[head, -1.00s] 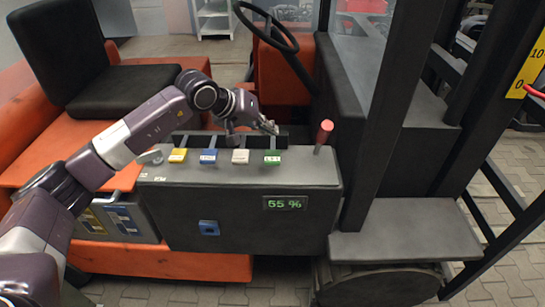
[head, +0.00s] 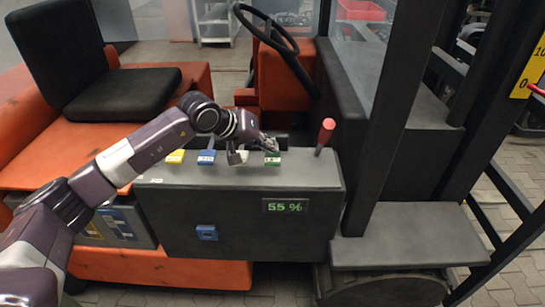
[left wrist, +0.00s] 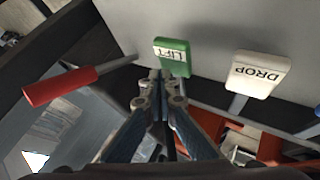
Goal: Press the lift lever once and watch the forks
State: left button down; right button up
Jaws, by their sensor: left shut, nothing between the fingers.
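The green lift lever (head: 272,159) is the rightmost of the coloured levers on the grey console. Its LIFT label shows in the left wrist view (left wrist: 172,56). My left gripper (head: 270,145) is shut and empty, right at the green lever's back side. In the left wrist view its fingertips (left wrist: 160,77) meet the lever's lower edge in the picture; I cannot tell whether they touch. The white DROP lever (left wrist: 258,74) is beside it, partly hidden by my gripper in the head view. I cannot make out the forks. My right gripper is not in view.
Blue (head: 206,158) and yellow (head: 175,157) levers stand left of the white one. A red-handled lever (head: 326,131) rises close to the right. The display (head: 284,206) reads 55 %. A yellow scale (head: 530,72) is at the right edge, beyond dark mast posts.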

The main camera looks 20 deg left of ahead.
aim_at(271, 157)
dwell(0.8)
pick_arm(q)
jog(key=shift+f+b, duration=0.45)
jog(key=shift+b, duration=0.3)
jog(key=shift+f+b, duration=1.55)
jog(key=shift+b, duration=0.15)
dwell(1.2)
jog(key=shift+r, duration=0.2)
jog(key=shift+r+p, duration=0.55)
jog(key=shift+r, duration=1.3)
